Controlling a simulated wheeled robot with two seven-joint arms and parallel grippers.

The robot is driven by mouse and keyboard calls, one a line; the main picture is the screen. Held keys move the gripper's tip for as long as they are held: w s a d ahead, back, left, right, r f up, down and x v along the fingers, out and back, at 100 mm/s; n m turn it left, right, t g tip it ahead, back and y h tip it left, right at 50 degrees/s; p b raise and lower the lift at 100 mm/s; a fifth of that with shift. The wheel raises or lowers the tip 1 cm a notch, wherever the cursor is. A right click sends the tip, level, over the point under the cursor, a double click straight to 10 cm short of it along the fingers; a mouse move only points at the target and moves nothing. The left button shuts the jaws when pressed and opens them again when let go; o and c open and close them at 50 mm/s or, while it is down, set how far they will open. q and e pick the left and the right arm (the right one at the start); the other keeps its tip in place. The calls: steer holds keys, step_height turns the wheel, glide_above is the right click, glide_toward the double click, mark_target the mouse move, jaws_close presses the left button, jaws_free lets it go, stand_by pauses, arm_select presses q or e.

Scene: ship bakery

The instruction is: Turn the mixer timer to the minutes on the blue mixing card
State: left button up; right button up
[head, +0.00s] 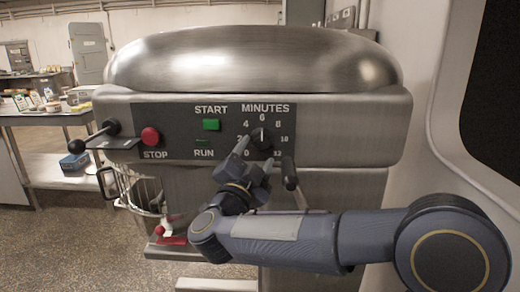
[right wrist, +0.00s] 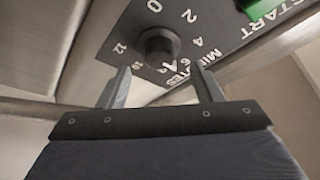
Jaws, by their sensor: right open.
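The mixer timer is a round black knob (head: 262,138) under the word MINUTES on the dark panel. White numbers ring it, and its pale mark seems to point up, near the 6. In the right wrist view the knob (right wrist: 158,47) lies beyond the fingertips, roughly between them. My right gripper (head: 254,157) is open and empty, just in front of and below the knob. In the right wrist view its two fingers (right wrist: 163,85) stand wide apart, not closed on the knob. I cannot make out a blue mixing card. My left gripper is not in view.
Left of the timer are the green START button (head: 211,125) and red STOP button (head: 151,137). A black-knobbed lever (head: 97,136) juts out at left; a black handle (head: 289,173) hangs right of my gripper. A wire bowl guard (head: 143,190) stands below.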

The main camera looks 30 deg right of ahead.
steer(key=shift+v, duration=1.7)
steer(key=s+a+f+n+t+y, duration=0.1)
steer(key=s+a+f+n+y, duration=0.25)
steer(key=n+y, duration=0.5)
steer(key=s+a+f+n+t+y, duration=0.1)
steer(key=s+a+f+n+y, duration=0.15)
steer(key=f+n+y, duration=0.6)
steer(key=s+f+n+g+y, duration=0.1)
steer(key=s+f+g, duration=0.45)
steer(key=s, duration=0.35)
steer(key=s+f+g+y, duration=0.1)
steer(key=s+f+g, duration=0.4)
steer(key=s+f, duration=0.3)
step_height(320, 180, up, 11)
steer(key=s+p, duration=0.1)
steer(key=p, duration=0.9)
steer(key=shift+r+m+y+p, duration=0.2)
steer(key=shift+m+y+p, duration=0.1)
steer(key=shift+m+p, duration=0.1)
